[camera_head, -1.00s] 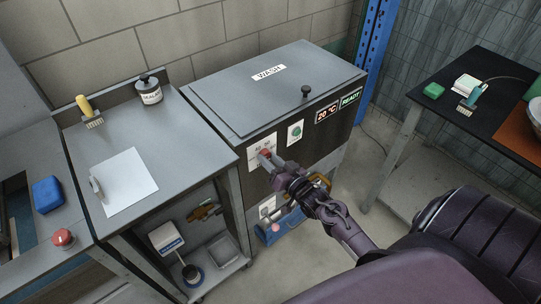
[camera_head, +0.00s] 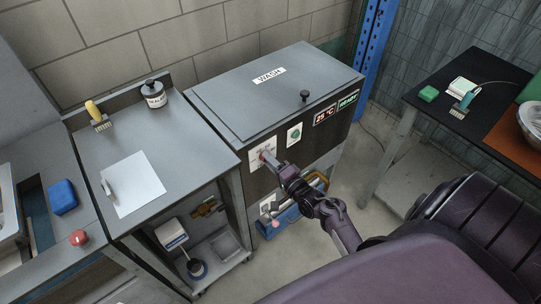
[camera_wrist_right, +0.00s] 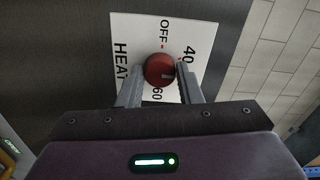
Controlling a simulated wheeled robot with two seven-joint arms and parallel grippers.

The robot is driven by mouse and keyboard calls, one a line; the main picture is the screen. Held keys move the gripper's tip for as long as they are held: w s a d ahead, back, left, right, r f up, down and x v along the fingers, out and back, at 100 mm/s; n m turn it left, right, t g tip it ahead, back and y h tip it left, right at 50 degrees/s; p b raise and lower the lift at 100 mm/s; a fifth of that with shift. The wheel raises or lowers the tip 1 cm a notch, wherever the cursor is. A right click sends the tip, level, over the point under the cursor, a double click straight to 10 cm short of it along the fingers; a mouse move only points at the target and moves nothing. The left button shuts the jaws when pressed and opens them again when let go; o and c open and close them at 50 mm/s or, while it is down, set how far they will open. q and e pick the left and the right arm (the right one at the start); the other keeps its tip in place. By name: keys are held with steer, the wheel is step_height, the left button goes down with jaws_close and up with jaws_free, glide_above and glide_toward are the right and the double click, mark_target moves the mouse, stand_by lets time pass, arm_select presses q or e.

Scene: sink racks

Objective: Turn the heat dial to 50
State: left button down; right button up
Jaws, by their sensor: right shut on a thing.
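The heat dial (camera_wrist_right: 160,68) is a round red knob on a white label plate (camera_wrist_right: 127,35) marked HEAT, OFF, 40 and 60. In the head view the plate (camera_head: 256,156) is on the dark front of the wash tank. My right gripper (camera_wrist_right: 158,80) is shut on the dial, one finger on each side. In the head view my right gripper (camera_head: 268,160) reaches the front panel and largely covers the dial. Any mark between 40 and 60 is hidden by a finger. The temperature display (camera_head: 325,114) reads 25 °C. My left gripper is not in view.
The wash tank (camera_head: 230,92) has a grey lid with a black knob. A green READY display (camera_head: 348,98) and a small plate with a green control (camera_head: 294,135) sit right of the dial. A blue bin (camera_head: 273,222) is below. A dark table (camera_head: 460,125) stands right.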

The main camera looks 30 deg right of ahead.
steer(key=m+p, duration=0.2)
steer(key=m, duration=0.3)
steer(key=shift+m, duration=0.3)
stand_by(0.4)
steer(key=o, duration=1)
steer(key=s, duration=0.8)
steer(key=shift+d, duration=0.3)
steer(key=shift+w, duration=0.1)
